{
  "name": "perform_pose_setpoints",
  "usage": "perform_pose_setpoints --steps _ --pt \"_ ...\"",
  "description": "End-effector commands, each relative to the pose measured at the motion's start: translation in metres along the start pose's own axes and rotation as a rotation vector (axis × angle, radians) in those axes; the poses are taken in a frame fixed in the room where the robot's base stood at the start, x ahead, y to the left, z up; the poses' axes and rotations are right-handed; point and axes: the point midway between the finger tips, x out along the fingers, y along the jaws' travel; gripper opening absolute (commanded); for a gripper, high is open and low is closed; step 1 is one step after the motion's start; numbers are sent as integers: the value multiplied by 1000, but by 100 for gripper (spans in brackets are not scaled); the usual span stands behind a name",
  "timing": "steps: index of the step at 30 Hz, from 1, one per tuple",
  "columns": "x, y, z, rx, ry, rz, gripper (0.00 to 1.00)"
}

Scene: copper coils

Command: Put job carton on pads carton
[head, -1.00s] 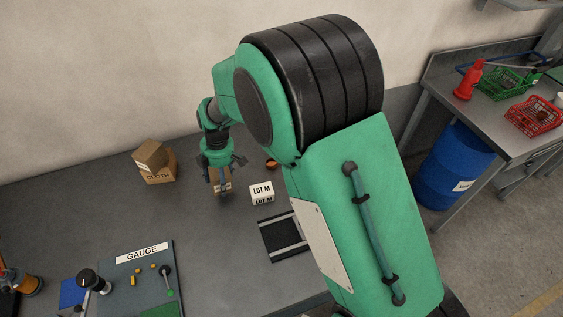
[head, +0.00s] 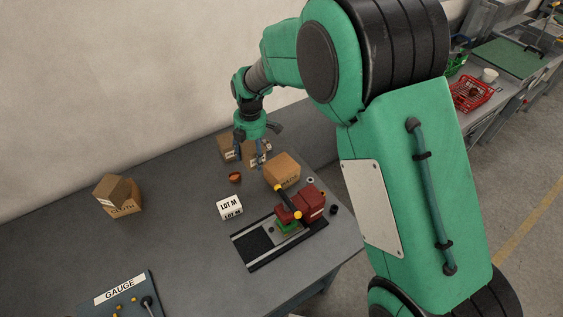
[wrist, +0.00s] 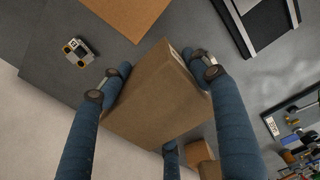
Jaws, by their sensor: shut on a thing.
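My gripper (head: 256,153) is shut on a small brown carton (head: 262,158), which I take to be the job carton; its label is too small to read. In the wrist view the held carton (wrist: 158,95) sits tilted between the blue fingers. A larger orange-brown carton (head: 283,168) stands just to the right and nearer, with an unreadable dark label. I cannot tell which of these two is the pads carton.
A carton marked CLOTH (head: 126,204) bears another carton (head: 112,188) at left.

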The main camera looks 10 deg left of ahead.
Motion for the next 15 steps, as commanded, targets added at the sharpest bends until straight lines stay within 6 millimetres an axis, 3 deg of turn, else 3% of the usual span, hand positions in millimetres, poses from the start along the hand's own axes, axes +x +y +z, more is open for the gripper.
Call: perform_pose_setpoints --steps 1,6,10,15 --pt "-12 -5 19 7 -5 0 30" --pt "-31 -19 66 8 -20 -4 30" --pt "-40 -27 88 9 -28 -6 30" --pt "-45 -32 100 8 -31 -8 30"
